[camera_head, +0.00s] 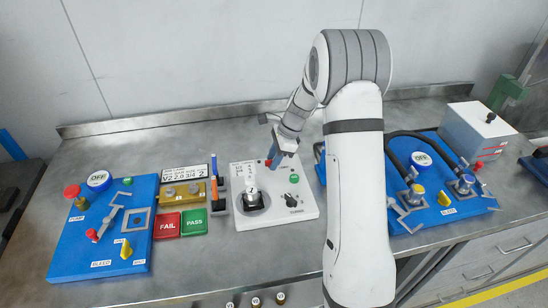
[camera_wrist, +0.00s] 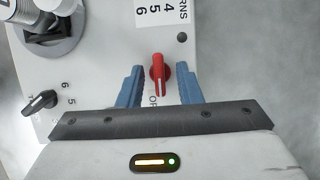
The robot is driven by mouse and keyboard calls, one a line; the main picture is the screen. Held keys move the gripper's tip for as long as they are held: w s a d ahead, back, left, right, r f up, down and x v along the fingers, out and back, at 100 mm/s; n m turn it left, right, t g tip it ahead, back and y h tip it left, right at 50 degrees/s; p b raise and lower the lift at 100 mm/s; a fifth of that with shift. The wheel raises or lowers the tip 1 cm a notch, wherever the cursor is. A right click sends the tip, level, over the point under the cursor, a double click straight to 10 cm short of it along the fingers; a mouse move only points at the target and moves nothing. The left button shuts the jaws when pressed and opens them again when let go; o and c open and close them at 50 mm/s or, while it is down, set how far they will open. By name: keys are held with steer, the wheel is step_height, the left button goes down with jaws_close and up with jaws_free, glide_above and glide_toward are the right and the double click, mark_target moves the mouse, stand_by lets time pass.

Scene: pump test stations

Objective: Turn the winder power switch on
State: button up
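The winder is a white panel (camera_head: 250,218) in the middle of the bench, seen in the head view. Its red power switch (camera_wrist: 157,72) shows clearly in the wrist view, with a white mark pointing down toward partly hidden lettering that looks like "OF". My gripper (camera_wrist: 160,70) is open, its two blue fingers one on each side of the red switch with gaps showing between. Whether the fingers are at the switch's height is hard to tell. In the head view my gripper (camera_head: 273,158) is over the panel's back edge and largely hides the switch.
The panel also carries a black numbered knob (camera_wrist: 41,102), a green button (camera_head: 294,179) and a spool post (camera_head: 251,197). A blue pump station (camera_head: 75,250) stands left, with red FAIL (camera_head: 166,225) and green PASS (camera_head: 194,222) pads beside it. Another blue station (camera_head: 455,205) is right.

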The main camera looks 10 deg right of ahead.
steer(key=shift+c, duration=0.4)
jaws_close()
steer(key=shift+n, duration=0.3)
steer(key=n+g, duration=0.1)
steer(key=n, duration=0.1)
steer(key=n+g, duration=0.1)
steer(key=n, duration=0.2)
steer(key=shift+w+h+p, duration=0.15)
steer(key=shift+h+p, duration=0.15)
steer(key=shift+p, duration=0.05)
steer(key=n+g, duration=0.1)
steer(key=n, duration=0.2)
steer(key=n+g+h, duration=0.1)
steer(key=n, duration=0.2)
steer(key=shift+w+a+h, duration=0.1)
steer(key=shift+a+h, duration=0.05)
steer(key=shift+h, duration=0.15)
steer(key=shift+n, duration=0.3)
steer(key=shift+o, duration=0.4)
jaws_free()
